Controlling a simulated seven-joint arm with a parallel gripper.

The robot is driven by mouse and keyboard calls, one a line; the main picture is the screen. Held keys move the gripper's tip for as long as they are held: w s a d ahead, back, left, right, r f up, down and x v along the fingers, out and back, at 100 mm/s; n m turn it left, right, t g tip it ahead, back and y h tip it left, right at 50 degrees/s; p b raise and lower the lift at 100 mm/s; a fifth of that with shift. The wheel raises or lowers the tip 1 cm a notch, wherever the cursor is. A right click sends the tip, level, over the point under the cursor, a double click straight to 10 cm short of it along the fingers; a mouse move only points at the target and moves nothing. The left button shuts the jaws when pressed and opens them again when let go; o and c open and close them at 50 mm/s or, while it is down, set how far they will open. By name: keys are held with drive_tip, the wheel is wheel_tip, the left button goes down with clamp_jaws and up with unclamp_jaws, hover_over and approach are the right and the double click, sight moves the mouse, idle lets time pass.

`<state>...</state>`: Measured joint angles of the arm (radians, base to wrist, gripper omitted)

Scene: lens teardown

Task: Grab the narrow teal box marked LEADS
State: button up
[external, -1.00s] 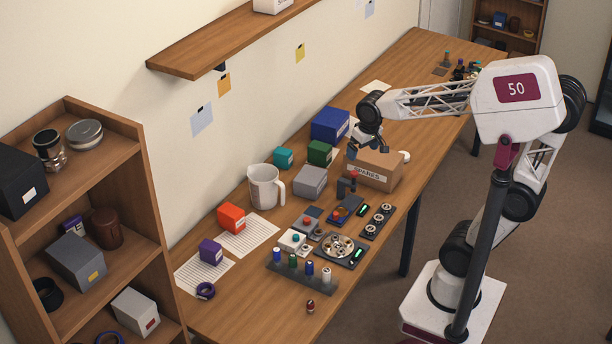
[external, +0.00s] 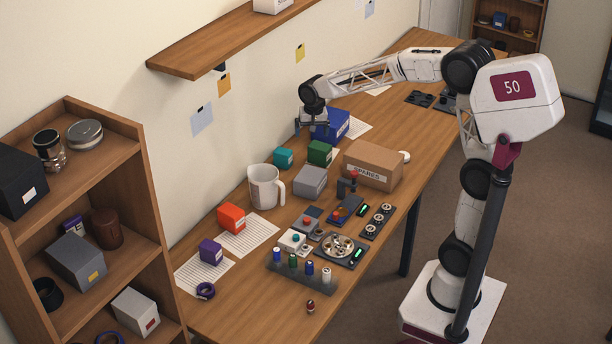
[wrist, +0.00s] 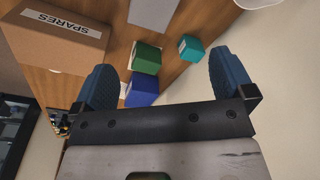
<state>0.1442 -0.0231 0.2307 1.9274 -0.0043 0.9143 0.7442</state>
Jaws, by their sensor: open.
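The teal box (external: 283,158) stands on the table toward the wall, left of a green box. It also shows in the wrist view (wrist: 191,48), near the upper middle; its marking is too small to read. My gripper (external: 312,130) is in front of the blue box (external: 334,124) in the external view, to the right of the teal box and apart from it. In the wrist view the jaws (wrist: 164,72) are spread wide with nothing between the fingertips, and the teal box lies beyond them.
The green box (external: 320,153) stands close to the teal one. A grey box (external: 311,181), a white mug (external: 263,186) and a cardboard SPARES box (external: 373,167) stand nearby. The wall and an overhead shelf (external: 230,42) bound the table's far side.

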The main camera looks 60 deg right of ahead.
drive_tip(key=w+d+f+m, duration=0.3)
drive_tip(key=w+d+f, duration=0.2)
drive_tip(key=w+f, duration=0.45)
drive_tip(key=m+g, duration=0.1)
drive_tip(key=m, duration=0.2)
hover_over(283, 151)
drive_tip(key=f, duration=0.8)
drive_tip(key=shift+s+a, duration=0.15)
drive_tip(key=shift+a, duration=0.1)
drive_tip(key=shift+w+d+f, duration=0.2)
drive_tip(key=shift+w+f, duration=0.05)
drive_tip(key=shift+f, duration=0.1)
drive_tip(key=shift+f, duration=1.25)
drive_tip(key=shift+f, duration=2.6)
